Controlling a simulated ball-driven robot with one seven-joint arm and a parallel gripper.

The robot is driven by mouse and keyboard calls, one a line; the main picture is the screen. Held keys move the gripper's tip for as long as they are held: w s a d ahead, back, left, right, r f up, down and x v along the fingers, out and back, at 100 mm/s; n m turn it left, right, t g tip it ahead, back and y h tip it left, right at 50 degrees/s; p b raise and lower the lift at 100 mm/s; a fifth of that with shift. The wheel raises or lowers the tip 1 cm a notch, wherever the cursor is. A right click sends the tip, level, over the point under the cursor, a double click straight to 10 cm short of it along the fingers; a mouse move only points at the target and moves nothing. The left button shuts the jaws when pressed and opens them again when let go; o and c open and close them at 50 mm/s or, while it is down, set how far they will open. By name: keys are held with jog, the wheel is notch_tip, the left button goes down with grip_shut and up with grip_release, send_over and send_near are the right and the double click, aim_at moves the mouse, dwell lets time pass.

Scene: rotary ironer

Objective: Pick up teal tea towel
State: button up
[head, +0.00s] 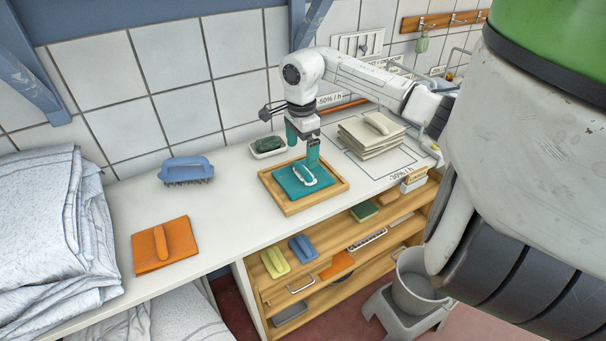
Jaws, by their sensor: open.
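The teal tea towel (290,187) lies folded and flat in a shallow wooden tray (332,192) on the white counter. My gripper (303,155) has teal fingers and points down just above the towel's back part. Its fingers are spread apart with nothing seen between them. The near finger hides a little of the towel's back right side. I cannot tell whether a fingertip touches the towel.
A dark green item in a white dish (257,154) stands behind the tray. A stack of beige cloths (352,143) lies to the right. A blue brush (186,170) and a folded orange cloth (146,252) lie left. The counter between them and the tray is clear.

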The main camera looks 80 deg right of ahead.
aim_at(302, 168)
jog(key=shift+d+f+p, duration=0.2)
jog(key=shift+f+p, duration=0.7)
jog(key=shift+f, duration=2.1)
jog(key=c, duration=0.8)
jog(key=shift+r, duration=0.1)
